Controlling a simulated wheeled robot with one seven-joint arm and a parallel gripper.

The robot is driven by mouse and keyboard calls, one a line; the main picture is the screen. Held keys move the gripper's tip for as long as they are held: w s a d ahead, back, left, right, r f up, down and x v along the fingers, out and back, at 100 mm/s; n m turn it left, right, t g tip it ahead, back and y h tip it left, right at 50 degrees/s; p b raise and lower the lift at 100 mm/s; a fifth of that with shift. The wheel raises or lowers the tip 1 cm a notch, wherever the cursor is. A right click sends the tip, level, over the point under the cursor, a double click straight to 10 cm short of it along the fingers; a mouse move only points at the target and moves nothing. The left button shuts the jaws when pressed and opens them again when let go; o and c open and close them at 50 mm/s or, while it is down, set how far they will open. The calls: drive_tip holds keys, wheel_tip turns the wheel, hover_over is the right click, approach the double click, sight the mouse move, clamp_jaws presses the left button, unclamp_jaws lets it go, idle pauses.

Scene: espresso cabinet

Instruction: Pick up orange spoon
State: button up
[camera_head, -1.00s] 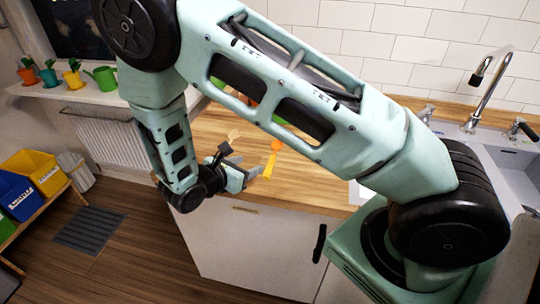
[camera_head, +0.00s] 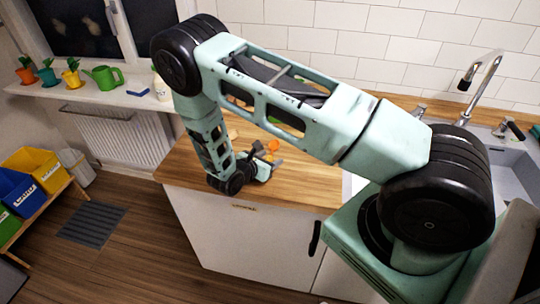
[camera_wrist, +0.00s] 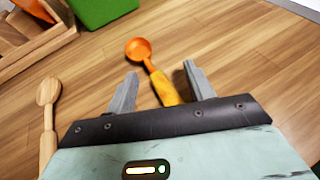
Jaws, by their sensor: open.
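The orange spoon (camera_wrist: 138,50) lies on the wooden countertop in the wrist view, its bowl pointing away and its yellow-orange handle (camera_wrist: 165,90) running back between my fingers. In the head view a bit of the orange spoon (camera_head: 272,146) shows just beyond my gripper (camera_head: 268,167). My gripper (camera_wrist: 158,88) is open, with one grey finger on each side of the handle. No contact with the handle is visible. The near end of the handle is hidden behind the gripper body.
A wooden spoon (camera_wrist: 48,95) lies to the left. A wooden tray (camera_wrist: 30,47) with orange-brown items stands at upper left, beside a green object (camera_wrist: 103,10). The countertop (camera_head: 310,185) is clear to the right. A sink (camera_head: 510,165) is at far right.

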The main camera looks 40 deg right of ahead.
drive_tip(key=c, duration=1.1)
drive_tip(key=shift+r, duration=0.1)
